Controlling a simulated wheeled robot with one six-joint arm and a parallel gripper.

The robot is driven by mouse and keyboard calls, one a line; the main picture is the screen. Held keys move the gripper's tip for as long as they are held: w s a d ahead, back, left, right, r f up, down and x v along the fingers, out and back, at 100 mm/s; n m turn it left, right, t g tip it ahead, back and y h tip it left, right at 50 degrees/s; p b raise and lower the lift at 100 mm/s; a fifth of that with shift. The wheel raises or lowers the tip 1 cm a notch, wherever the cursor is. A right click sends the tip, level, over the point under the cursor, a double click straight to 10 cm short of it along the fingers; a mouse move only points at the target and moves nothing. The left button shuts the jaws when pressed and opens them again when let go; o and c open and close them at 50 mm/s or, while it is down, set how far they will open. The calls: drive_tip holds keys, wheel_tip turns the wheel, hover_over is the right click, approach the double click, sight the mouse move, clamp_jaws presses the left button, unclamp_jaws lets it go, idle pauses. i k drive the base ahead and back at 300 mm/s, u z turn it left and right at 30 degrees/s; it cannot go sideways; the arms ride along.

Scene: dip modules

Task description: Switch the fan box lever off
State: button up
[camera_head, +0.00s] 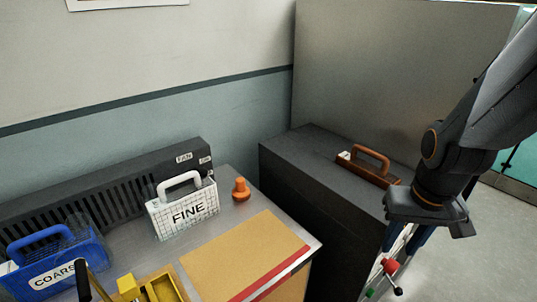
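The dark slatted fan box (110,195) stands along the wall at the left, behind the bench. A small "FAN" label (184,157) is near its right end, with another small label (205,160) beside it, too small to read surely. I cannot clearly make out the lever or its position; the white "FINE" module (188,213) hides part of the box's lower front. My gripper (405,240) is at the right, well apart from the fan box and beside the dark cabinet. Its fingers are partly hidden, and I cannot tell whether they are open.
An orange knob-like piece (240,191) stands on the bench. A blue "COARSE" module (58,262), a yellow tray (163,287) and a tan board (240,257) with a red strip are there too. A brown-handled module (368,168) lies on the dark cabinet (300,165).

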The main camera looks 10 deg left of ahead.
sight(203, 172)
drive_tip(key=z, duration=1.15)
drive_tip(key=k, duration=1.15)
drive_tip(key=u, duration=1.15)
drive_tip(key=i, duration=1)
